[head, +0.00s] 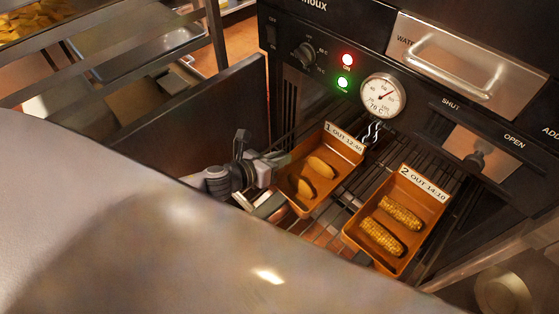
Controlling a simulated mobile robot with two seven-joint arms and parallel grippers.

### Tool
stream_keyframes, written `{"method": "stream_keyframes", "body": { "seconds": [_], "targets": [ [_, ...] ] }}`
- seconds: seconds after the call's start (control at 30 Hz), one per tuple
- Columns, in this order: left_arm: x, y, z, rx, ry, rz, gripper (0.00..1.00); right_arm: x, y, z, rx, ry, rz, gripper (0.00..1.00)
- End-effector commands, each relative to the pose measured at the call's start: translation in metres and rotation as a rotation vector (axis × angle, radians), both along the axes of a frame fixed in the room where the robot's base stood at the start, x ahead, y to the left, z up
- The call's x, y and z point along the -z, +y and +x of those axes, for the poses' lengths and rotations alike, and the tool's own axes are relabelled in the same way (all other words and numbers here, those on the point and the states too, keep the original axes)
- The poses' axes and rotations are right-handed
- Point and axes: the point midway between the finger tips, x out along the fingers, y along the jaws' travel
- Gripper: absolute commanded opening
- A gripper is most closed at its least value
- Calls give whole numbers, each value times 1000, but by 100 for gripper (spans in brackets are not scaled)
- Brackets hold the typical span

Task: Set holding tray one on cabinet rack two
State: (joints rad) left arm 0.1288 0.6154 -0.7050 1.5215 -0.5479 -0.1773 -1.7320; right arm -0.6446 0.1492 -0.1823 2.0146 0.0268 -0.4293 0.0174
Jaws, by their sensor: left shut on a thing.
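Holding tray one (346,170) is an orange-brown tray labelled "1 OUT 12:40" with a few yellowish wedge-like pieces in it. It is at the cabinet's open front, over or on wire bars; I cannot tell if it rests on them. My left gripper (279,160) is shut on the tray's left side. The cabinet rack (404,139) shows as dark wire bars behind and between the trays; which level is rack two I cannot tell. My right gripper is out of view.
A second tray (353,231), labelled "2 OUT 14:10" and holding corn cobs, is close on the right. The open cabinet door (205,122) stands left. The panel above has a thermometer dial (383,95) and a metal water drawer (455,62). The lower left is blocked from view.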

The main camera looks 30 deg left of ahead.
Motion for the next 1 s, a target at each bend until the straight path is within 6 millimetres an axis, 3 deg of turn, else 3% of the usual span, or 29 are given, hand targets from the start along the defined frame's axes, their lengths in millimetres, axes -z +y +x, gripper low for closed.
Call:
{"method": "stream_keyframes", "body": {
  "seconds": [0.13,0.2,0.23,0.67,1.0],
  "targets": [
    [-1,0,0,0,-2,-2,0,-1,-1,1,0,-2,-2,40],
    [0,0,0,0,1,0,31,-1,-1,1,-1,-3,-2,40],
    [0,0,0,0,1,0,34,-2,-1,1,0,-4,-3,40],
    [-4,4,-9,-1,2,2,34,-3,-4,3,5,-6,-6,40],
    [-25,22,-56,2,3,3,34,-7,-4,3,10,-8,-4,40]
  ]
}}
